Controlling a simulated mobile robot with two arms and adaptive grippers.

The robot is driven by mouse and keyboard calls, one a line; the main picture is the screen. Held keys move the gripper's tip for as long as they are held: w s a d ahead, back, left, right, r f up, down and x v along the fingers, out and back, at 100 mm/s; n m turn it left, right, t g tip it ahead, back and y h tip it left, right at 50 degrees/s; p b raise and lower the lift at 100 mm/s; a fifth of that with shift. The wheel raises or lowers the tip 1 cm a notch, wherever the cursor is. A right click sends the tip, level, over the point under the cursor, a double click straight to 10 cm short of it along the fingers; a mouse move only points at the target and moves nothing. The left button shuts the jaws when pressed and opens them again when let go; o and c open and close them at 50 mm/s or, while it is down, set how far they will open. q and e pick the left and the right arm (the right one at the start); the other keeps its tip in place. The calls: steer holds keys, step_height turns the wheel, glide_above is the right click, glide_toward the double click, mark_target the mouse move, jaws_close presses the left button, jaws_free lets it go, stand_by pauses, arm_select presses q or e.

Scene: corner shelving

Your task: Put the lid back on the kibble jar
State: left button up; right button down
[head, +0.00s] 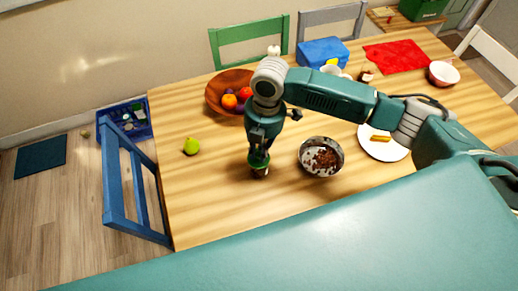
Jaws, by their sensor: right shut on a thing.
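My right gripper (258,155) points down over the table and is shut on a small green lid (259,163). Just below the lid, a small part of what looks like the kibble jar (260,173) shows, brownish and mostly hidden by the lid and gripper. I cannot tell whether the lid is seated on the jar or just above it. A bowl (308,146) with brown kibble (325,157) in it stands right of the gripper. My left gripper is not in view.
The wooden table (205,205) is clear in front of the gripper. A brown fruit bowl (214,91) stands behind my right arm. A white plate (391,153) with a yellowish item is to the right. A blue chair (112,180) stands at the left edge.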

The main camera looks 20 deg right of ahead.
steer(key=shift+p, duration=0.4)
stand_by(0.4)
stand_by(0.4)
steer(key=c, duration=1.1)
jaws_free()
steer(key=shift+r+p, duration=3.5)
steer(key=shift+p, duration=0.4)
steer(key=shift+c, duration=0.6)
jaws_close()
